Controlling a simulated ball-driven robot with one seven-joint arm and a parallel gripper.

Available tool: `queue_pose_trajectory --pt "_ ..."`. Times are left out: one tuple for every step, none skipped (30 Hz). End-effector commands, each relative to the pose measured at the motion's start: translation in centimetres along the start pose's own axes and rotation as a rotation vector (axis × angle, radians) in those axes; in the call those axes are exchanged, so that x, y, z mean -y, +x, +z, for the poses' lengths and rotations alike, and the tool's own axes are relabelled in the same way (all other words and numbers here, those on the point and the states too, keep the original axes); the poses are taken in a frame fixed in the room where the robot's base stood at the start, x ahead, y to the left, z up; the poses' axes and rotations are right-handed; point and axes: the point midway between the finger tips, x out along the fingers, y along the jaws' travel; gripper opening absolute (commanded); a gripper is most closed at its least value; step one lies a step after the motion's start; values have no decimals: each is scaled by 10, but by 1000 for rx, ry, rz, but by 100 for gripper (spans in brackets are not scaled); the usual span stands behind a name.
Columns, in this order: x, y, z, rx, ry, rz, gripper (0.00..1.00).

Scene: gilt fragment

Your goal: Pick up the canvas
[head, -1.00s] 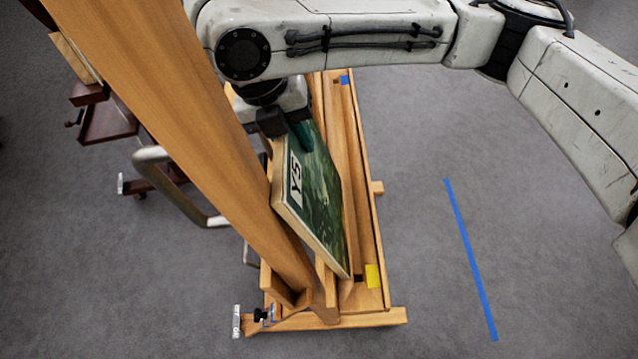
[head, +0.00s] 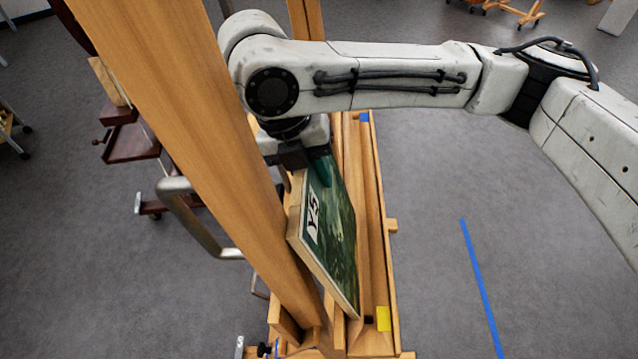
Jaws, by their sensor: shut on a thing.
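The canvas (head: 338,240) is a dark green painting with a pale edge and a white label reading "Y5". It stands tilted in the wooden rack, beside the large slanted wooden post (head: 185,130). My gripper (head: 318,172) comes down from above and is shut on the canvas's upper edge. The far finger shows as a teal pad against the painted face; the other finger is mostly hidden. Whether the canvas's lower edge touches the rack cannot be told.
The wooden rack (head: 385,250) has long rails with a yellow tag (head: 383,318) and a blue tag. A metal handle (head: 195,218) and dark wooden furniture (head: 130,143) stand left of the post. Open grey floor with blue tape (head: 480,285) lies to the right.

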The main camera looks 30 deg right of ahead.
Motion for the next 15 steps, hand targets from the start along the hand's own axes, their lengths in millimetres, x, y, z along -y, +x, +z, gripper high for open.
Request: queue_pose_trajectory --pt "1 -3 0 2 0 0 0" --pt "2 -5 0 2 0 0 0" --pt "3 -8 0 3 0 0 0" --pt "4 -11 0 4 0 0 0" --pt "4 -14 0 3 0 -1 0" --pt "6 -18 1 4 1 -1 0" --pt "6 -20 1 4 1 -1 0" --pt "7 -23 0 3 1 -1 0" --pt "8 -27 0 4 1 -1 0" --pt "12 -29 -2 4 0 0 0" --pt "14 -31 -3 3 -1 0 0" --pt "17 -34 -6 3 -1 0 0" --pt "20 -37 -8 4 -1 0 0" --pt "23 -39 -9 4 0 -1 0" --pt "26 -42 -12 4 0 -1 0"
